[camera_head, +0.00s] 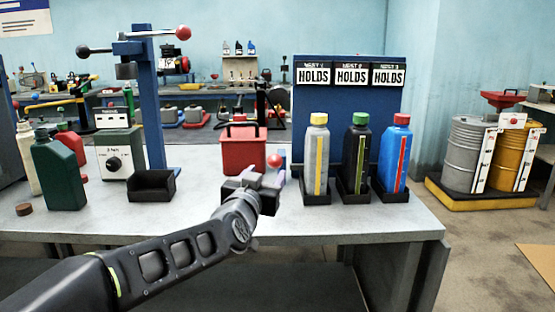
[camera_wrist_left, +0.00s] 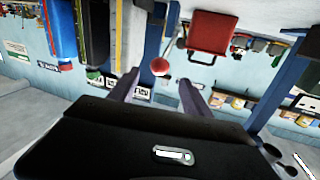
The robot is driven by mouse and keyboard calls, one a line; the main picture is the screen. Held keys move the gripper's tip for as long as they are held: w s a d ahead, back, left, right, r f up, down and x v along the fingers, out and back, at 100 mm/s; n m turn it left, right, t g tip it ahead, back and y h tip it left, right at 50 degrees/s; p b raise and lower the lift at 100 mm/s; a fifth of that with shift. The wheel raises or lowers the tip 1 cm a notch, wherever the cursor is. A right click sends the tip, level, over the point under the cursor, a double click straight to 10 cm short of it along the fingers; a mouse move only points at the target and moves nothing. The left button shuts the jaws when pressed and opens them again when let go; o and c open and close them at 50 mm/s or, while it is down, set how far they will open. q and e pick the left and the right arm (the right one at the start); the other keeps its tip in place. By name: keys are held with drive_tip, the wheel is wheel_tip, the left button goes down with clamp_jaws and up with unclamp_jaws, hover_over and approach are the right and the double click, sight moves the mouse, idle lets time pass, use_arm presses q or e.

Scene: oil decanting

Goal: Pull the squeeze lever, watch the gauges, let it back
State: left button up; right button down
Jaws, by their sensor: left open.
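A lever with a red ball knob (camera_head: 274,160) stands near the middle of the table, just beyond my left gripper (camera_head: 263,177). In the left wrist view the red knob (camera_wrist_left: 160,67) shows just past the gap between the two spread fingers (camera_wrist_left: 160,90), with a thin rod leading off it. The left gripper is open and empty; I cannot tell whether it touches the lever. The lever's base is hidden behind the gripper. A grey bottle (camera_head: 316,160), a black bottle (camera_head: 354,160) and a blue bottle (camera_head: 396,158) carry upright coloured gauge strips.
A red can (camera_head: 243,150) stands just behind the gripper. A blue post (camera_head: 154,110) with ball-ended arms, an empty black bin (camera_head: 152,185), a dial box (camera_head: 115,155) and a green jug (camera_head: 57,170) are at the left. The front table strip (camera_head: 350,221) is clear.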

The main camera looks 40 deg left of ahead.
sight(273, 164)
use_arm(q)
drive_tip(key=shift+x, duration=3.75)
drive_tip(key=shift+r, duration=0.1)
clamp_jaws()
